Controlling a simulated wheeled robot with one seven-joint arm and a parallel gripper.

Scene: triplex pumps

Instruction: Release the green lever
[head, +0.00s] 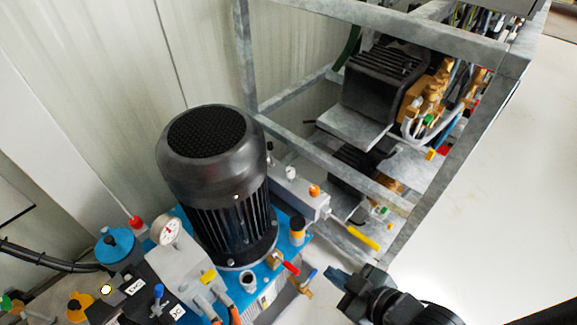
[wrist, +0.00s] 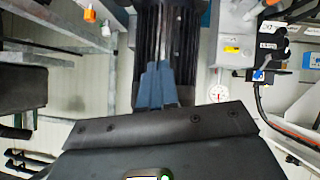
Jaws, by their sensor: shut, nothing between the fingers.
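I cannot make out a clear green lever in either view. Small green parts show in the head view: one (head: 429,118) among the brass fittings in the frame, and one (head: 17,305) at the lower left edge. My gripper (head: 338,284) is at the lower middle of the head view, to the right of the blue pump base and apart from the levers there. In the wrist view my gripper (wrist: 158,68) has its fingers together and empty, seen in front of the black motor.
The large black motor (head: 213,180) stands on a blue base. Beside it are a red lever (head: 290,268), a blue lever (head: 312,273) and a yellow lever (head: 362,236). A grey metal frame (head: 335,162) holds another pump. The pale floor (head: 510,200) at the right is clear.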

